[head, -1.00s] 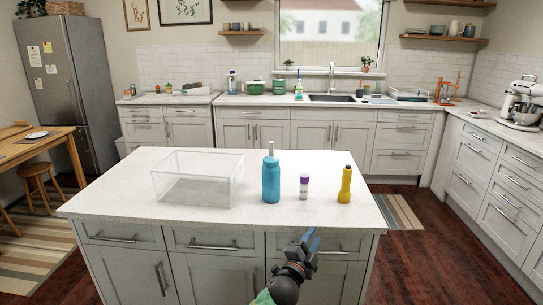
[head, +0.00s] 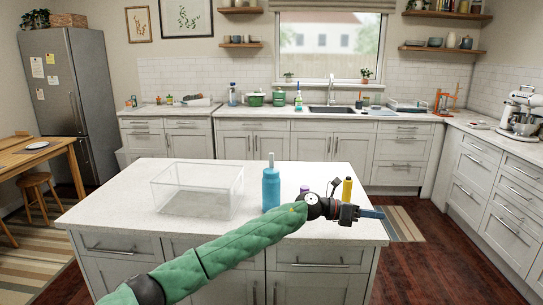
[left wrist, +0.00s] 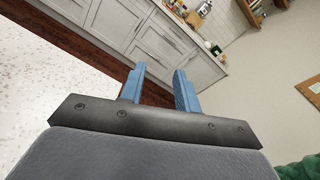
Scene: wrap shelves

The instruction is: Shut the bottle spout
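The blue bottle (head: 271,189) stands upright on the island counter. Its thin pale spout (head: 271,160) sticks straight up from the top. My left arm in its green sleeve reaches across the front of the island, passing close in front of the bottle's lower right in the picture. My left gripper (head: 372,213) is to the right of the bottle, pointing right. In the left wrist view its two blue fingers (left wrist: 160,72) are apart with nothing between them. The bottle does not show in that view. My right gripper is not in view.
A clear open box (head: 195,200) stands left of the bottle on the island counter (head: 120,190). Right of the bottle, a purple-capped container (head: 305,189) and a yellow flashlight (head: 347,189) are partly hidden behind my left arm and gripper. The counter's front left is clear.

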